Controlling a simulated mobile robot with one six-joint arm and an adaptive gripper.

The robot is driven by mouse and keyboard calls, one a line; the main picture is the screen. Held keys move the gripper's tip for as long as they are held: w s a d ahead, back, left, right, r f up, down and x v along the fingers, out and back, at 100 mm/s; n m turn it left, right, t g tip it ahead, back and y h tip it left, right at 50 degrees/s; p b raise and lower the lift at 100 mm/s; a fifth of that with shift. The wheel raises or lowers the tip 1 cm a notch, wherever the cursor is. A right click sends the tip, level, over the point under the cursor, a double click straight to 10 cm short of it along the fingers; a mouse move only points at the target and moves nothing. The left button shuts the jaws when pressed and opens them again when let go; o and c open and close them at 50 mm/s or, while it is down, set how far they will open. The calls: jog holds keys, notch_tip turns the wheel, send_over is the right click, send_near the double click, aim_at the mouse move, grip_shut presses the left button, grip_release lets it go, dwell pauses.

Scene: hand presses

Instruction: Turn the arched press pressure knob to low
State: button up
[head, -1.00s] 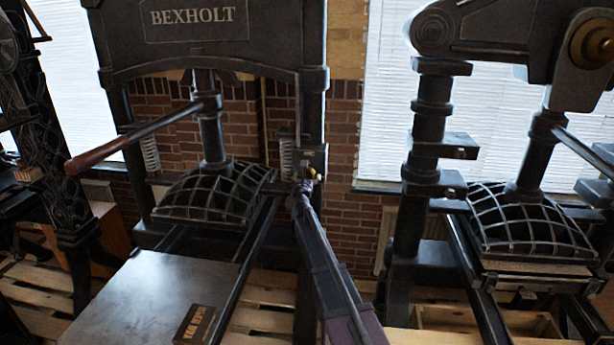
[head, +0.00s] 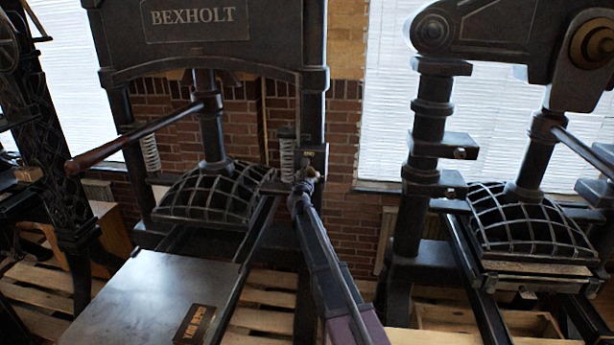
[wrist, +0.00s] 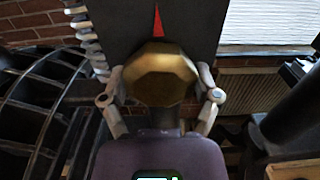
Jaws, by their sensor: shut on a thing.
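The arched press (head: 215,60) stands left of centre in the head view, a dark frame with an arch and the name BEXHOLT. Its brass pressure knob (wrist: 160,72) is faceted and fills the middle of the wrist view. A red pointed mark (wrist: 157,20) shows on the dark plate just above the knob. My gripper (wrist: 161,78) is shut on the knob, one finger on each side. In the head view my gripper (head: 303,184) is at the press's right post, and the knob is small there. I cannot read the knob's setting.
The press's long handle (head: 135,137) juts out to the left. A flat bed (head: 150,295) with a small lettered block (head: 194,325) lies in front. Another press (head: 430,130) stands at the right. A coil spring (head: 287,160) hangs close beside my gripper.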

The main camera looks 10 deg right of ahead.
jog(key=shift+n, duration=0.4)
jog(key=n, duration=0.5)
jog(key=shift+d, duration=0.1)
jog(key=n, duration=0.6)
jog(key=shift+r, duration=0.1)
jog(key=n, duration=0.6)
jog(key=shift+r+n, duration=0.1)
jog(key=shift+n, duration=0.3)
jog(key=n, duration=0.5)
jog(key=shift+w, duration=0.1)
jog(key=shift+n, duration=0.3)
jog(key=o, duration=1)
jog(key=shift+c, duration=0.2)
